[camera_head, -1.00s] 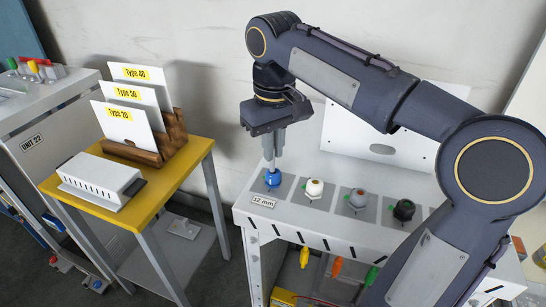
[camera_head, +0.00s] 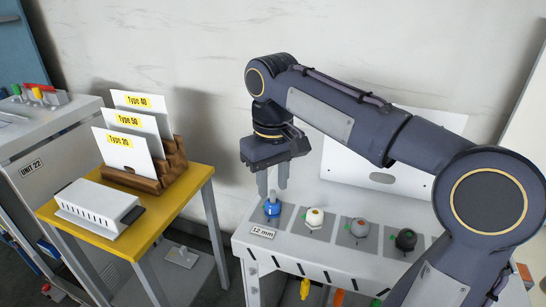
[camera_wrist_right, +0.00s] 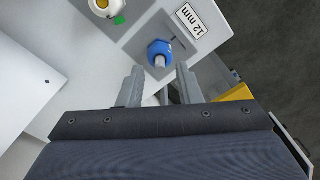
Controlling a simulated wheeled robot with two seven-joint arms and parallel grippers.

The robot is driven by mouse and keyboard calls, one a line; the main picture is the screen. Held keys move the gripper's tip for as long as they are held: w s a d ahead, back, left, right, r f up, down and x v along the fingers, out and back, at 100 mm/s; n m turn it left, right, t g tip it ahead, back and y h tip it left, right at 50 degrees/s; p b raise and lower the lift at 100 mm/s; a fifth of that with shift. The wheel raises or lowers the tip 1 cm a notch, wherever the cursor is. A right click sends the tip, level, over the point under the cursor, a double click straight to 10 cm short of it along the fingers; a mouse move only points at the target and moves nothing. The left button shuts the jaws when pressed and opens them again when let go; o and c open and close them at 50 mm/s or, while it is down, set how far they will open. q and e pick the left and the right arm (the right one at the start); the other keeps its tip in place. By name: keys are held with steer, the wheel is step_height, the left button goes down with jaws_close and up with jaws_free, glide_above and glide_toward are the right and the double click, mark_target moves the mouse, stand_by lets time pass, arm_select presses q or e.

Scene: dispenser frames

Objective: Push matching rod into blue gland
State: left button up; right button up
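The blue gland (camera_head: 272,208) stands on a grey plate at the left end of the white bench, beside the 12 mm label (camera_head: 262,232). A short grey rod (camera_head: 272,195) sticks up out of it. In the right wrist view, the blue gland (camera_wrist_right: 159,48) shows the rod's pale end (camera_wrist_right: 160,62). My right gripper (camera_head: 272,186) points down just above the gland. In the right wrist view, its two fingers (camera_wrist_right: 158,90) are spread, with nothing between them. How deep the rod sits is hidden. My left gripper is out of view.
A white gland (camera_head: 314,217), a grey gland (camera_head: 360,228) and a black gland (camera_head: 405,240) stand to the right in a row. A white panel (camera_head: 350,165) stands behind. At left, a yellow table (camera_head: 150,228) holds a card rack (camera_head: 172,165) and a white vented box (camera_head: 98,207).

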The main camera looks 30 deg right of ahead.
mark_target(273, 191)
step_height(273, 191, up, 10)
steer(key=p, duration=0.1)
steer(key=shift+r, duration=0.25)
stand_by(0.4)
